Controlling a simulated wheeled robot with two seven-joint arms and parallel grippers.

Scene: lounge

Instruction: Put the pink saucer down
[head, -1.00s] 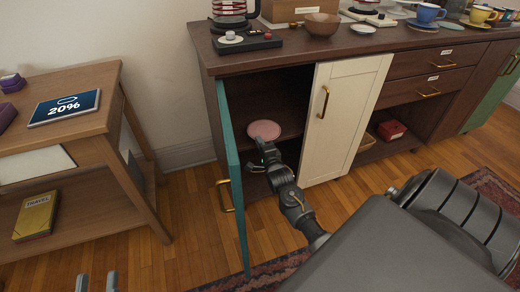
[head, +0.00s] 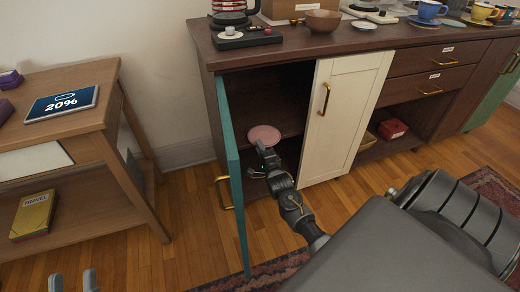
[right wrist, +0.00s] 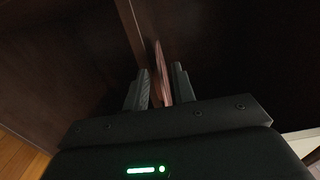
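The pink saucer (head: 264,135) is inside the open cabinet, over the inner shelf. My right gripper (head: 262,150) reaches in through the open doorway and is at the saucer's near edge. I cannot tell whether the saucer touches the shelf. My left gripper (head: 73,282) is at the bottom left of the head view, its fingers apart and empty.
The teal door (head: 231,175) stands open left of my right arm. The cream door (head: 335,115) is closed at the right. A wooden side table (head: 105,110) is at the left. Bowl (head: 323,21) and cups stand on the cabinet top.

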